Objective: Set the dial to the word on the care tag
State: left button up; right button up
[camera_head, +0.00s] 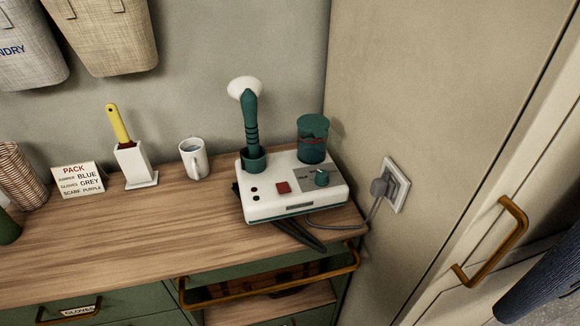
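A white appliance with a teal base edge (300,209) stands on the wooden top near the wall corner. A teal-handled tool with a white head (250,115) stands upright in a holder on the appliance. I see no care tag that I can make out. Neither gripper is in view.
A grey plug (380,187) sits in the wall socket, its cord running to the appliance. A white mug (194,160), a white holder with a yellow-handled tool (133,165) and a PACK sign (77,181) stand left. Blue ribbed fabric (540,287) shows lower right. The front left worktop is clear.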

aim_at(321, 179)
jog(key=k+l+z, duration=0.1)
jog(key=l+z, duration=0.35)
jog(key=l, duration=0.45)
jog(key=l+z, duration=0.45)
jog(key=l, duration=0.4)
